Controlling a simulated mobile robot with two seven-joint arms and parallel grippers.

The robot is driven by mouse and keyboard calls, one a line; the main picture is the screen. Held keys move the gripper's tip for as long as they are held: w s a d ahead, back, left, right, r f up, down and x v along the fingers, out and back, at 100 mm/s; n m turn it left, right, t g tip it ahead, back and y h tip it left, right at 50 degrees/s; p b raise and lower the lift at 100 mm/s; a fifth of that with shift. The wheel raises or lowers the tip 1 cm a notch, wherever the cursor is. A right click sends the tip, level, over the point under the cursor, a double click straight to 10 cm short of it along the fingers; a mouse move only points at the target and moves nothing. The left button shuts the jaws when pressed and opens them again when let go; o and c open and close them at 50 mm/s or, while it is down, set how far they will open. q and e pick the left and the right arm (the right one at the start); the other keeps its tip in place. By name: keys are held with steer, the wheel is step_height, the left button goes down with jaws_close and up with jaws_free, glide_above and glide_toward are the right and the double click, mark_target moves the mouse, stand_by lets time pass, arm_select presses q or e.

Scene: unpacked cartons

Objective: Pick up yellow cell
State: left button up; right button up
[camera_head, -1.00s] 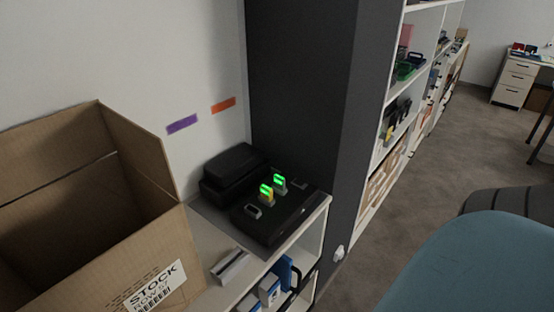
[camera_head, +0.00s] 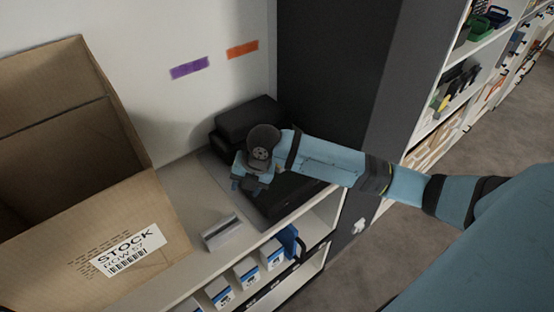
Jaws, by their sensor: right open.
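My right gripper (camera_head: 248,184) is open above the left part of the black charger box (camera_head: 287,197) on the white shelf top. The yellow cell is hidden behind my right gripper and forearm, so I cannot tell whether the fingers are around it or beside it. The green-lit cells seen earlier on the charger are also covered by the arm. My left gripper is not in view.
An open cardboard carton (camera_head: 142,205) stands on the left. A small grey-white block (camera_head: 222,232) lies on the shelf top (camera_head: 182,186) before the charger. A dark case (camera_head: 246,117) sits behind. A dark cabinet side (camera_head: 330,80) rises at the right.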

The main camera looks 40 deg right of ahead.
steer(key=w+d+r+n+g+h, duration=0.1)
steer(key=w+d+r+n+h, duration=0.15)
steer(key=d+r+n, duration=0.35)
steer(key=w+d+r+n+g+h, duration=0.1)
steer(key=w+d+r+n, duration=0.2)
steer(key=d+r, duration=0.45)
steer(key=shift+y, duration=0.25)
step_height(320, 180, down, 8)
steer(key=shift+w+d+f, duration=0.15)
steer(key=shift+f, duration=0.1)
steer(key=shift+w+f+p, duration=0.2)
steer(key=shift+f+p, duration=0.65)
steer(key=shift+f, duration=1.9)
steer(key=shift+c, duration=0.5)
jaws_close()
